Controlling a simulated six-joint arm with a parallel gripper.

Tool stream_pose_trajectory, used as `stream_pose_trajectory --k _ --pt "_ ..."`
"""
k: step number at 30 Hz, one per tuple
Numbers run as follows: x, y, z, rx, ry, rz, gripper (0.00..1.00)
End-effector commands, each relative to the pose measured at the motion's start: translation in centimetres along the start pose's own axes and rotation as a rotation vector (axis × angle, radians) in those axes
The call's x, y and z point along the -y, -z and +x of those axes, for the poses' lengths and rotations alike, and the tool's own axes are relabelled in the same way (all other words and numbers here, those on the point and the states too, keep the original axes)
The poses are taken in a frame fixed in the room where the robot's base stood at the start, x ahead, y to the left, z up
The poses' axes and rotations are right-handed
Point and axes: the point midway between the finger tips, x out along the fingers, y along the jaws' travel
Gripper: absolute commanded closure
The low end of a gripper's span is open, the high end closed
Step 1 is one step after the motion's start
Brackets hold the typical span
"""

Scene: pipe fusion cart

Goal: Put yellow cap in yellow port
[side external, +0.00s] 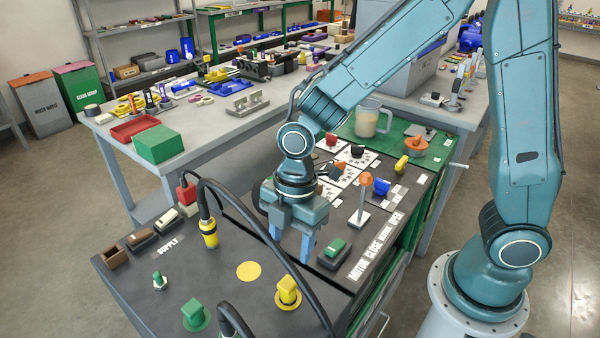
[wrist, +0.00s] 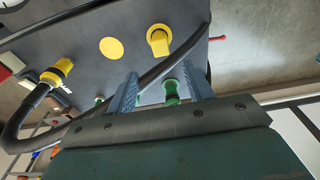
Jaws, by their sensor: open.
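A yellow cap (side external: 288,291) with a blocky raised grip sits on a round yellow base on the dark cart top, near its front edge. It also shows in the wrist view (wrist: 159,40). A flat yellow disc (side external: 249,271) lies to its left, flush with the surface, and appears in the wrist view (wrist: 112,47). I cannot tell which of these yellow spots is the port. My gripper (side external: 292,248) is open above the cart, behind the yellow cap, with fingers pointing down. In the wrist view nothing is held between the fingers (wrist: 160,75).
A yellow cable plug (side external: 209,234) stands upright at the left, its black cable arching past my gripper. A green cap (side external: 194,315) is at the front. An orange-topped lever (side external: 364,195) and green button (side external: 336,247) stand to the right. A jug (side external: 368,118) is behind.

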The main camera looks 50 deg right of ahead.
Motion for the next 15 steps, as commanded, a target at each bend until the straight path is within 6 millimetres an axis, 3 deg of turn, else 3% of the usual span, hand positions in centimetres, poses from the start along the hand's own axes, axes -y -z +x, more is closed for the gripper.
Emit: stream_pose_trajectory --k 10,15 --pt "0.0 0.0 -0.1 0.0 -0.001 0.003 0.48" --pt "0.0 -0.5 -1.1 -0.002 -0.02 0.049 0.48"
